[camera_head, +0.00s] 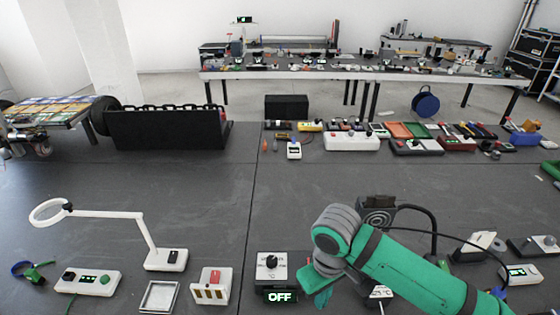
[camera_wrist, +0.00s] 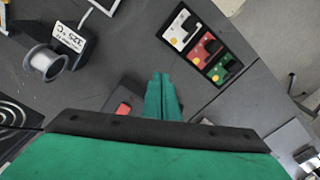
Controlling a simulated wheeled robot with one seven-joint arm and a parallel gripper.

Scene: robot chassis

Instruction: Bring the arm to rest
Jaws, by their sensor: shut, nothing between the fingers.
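My green arm comes in from the lower right in the head view. Its wrist bends down over the front of the dark table (camera_head: 190,195). My gripper (camera_head: 318,296) points down just right of the box with a black knob (camera_head: 271,265) and its "OFF" display (camera_head: 280,296). In the wrist view my gripper (camera_wrist: 161,80) has its two green fingers together, with nothing between them. The fingertips are over dark surface, apart from the small panel of white, red and green modules (camera_wrist: 205,48). I cannot tell how high the fingers are above the table.
A magnifier lamp (camera_head: 165,258), a button box (camera_head: 88,282) and a red-switch box (camera_head: 212,284) stand at the front left. A solder spool (camera_wrist: 45,64) shows in the wrist view. Several devices line the table's back edge. The table's middle is clear.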

